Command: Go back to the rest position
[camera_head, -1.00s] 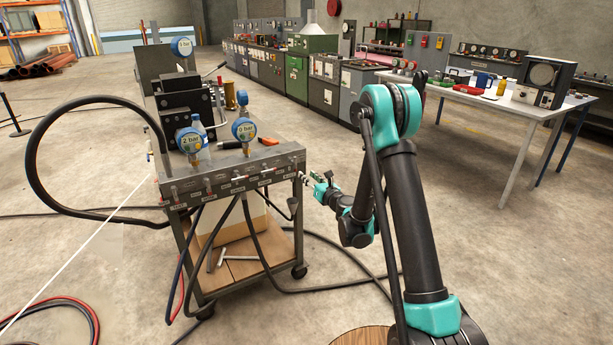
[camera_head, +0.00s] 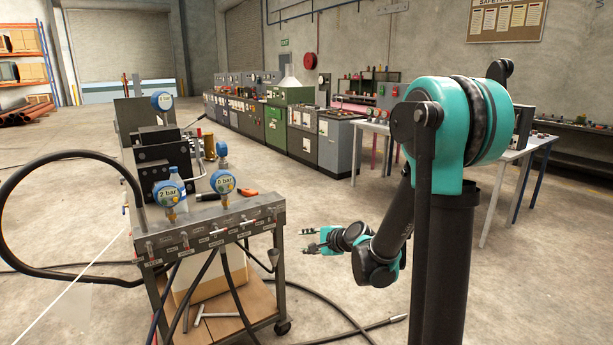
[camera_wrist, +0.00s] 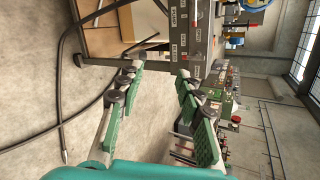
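My gripper (camera_head: 311,240) is in the head view, to the right of the metal trolley (camera_head: 215,236) and clear of it. In the wrist view my gripper (camera_wrist: 157,82) shows two green-padded fingers spread apart with nothing between them. The trolley's labelled front panel (camera_wrist: 195,25) shows beyond the fingertips in that view. My arm is folded, with its elbow raised at the right of the head view.
The trolley carries a 2 bar gauge (camera_head: 168,193), a 0 bar gauge (camera_head: 223,182) and a bottle (camera_head: 178,178). A black hose (camera_head: 365,326) lies on the floor below my gripper. A white table (camera_head: 510,155) and grey-green cabinets (camera_head: 290,120) stand behind. Open floor lies between.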

